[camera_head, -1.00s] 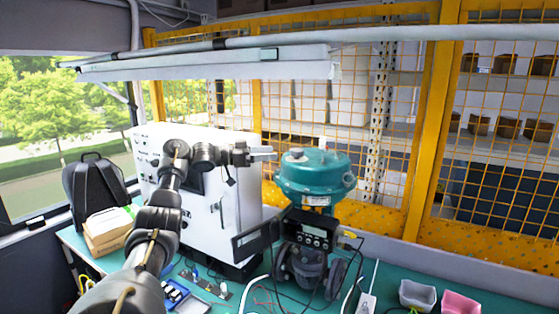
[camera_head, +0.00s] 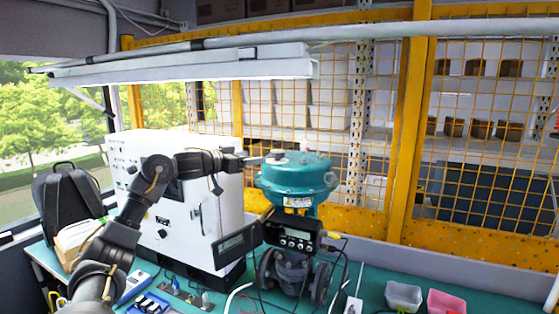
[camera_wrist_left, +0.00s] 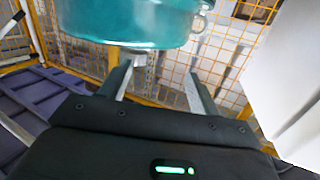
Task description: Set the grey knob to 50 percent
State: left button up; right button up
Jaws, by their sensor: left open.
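The teal valve actuator (camera_head: 296,180) stands on the bench in the middle of the head view. The small grey knob (camera_head: 276,155) sits on top of its housing, at the left. My left gripper (camera_head: 257,160) comes in from the left at about the knob's height, with its fingertips close beside it. I cannot tell whether they touch. In the left wrist view the gripper (camera_wrist_left: 155,78) is open, with the teal housing (camera_wrist_left: 130,20) beyond the fingers. A small grey part (camera_wrist_left: 133,54) shows below the housing, near one finger. The knob's setting is not readable. My right gripper is not in view.
A black display unit (camera_head: 292,236) is mounted on the actuator's front. A white cabinet (camera_head: 160,215) stands to the left, under my arm. A grey bin (camera_head: 404,295) and a pink bin (camera_head: 446,302) are at the right. Loose cables lie on the green bench.

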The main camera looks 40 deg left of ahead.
aim_at(273, 154)
pick_arm(q)
jog(key=s+d+n+t, duration=0.1)
jog(key=d, duration=0.4)
jog(key=shift+y, duration=0.4)
jog(key=w+p, duration=0.1)
jog(key=w, duration=0.2)
jog(key=w+p, duration=0.2)
jog(key=w, duration=0.1)
jog(key=w+p, duration=0.2)
jog(key=w, duration=0.2)
jog(key=shift+r, duration=0.4)
jog(key=shift+w+f+p, duration=0.15)
jog(key=shift+w+p, duration=0.2)
jog(key=shift+w, duration=0.1)
jog(key=c, duration=1)
jog(key=shift+o, duration=0.2)
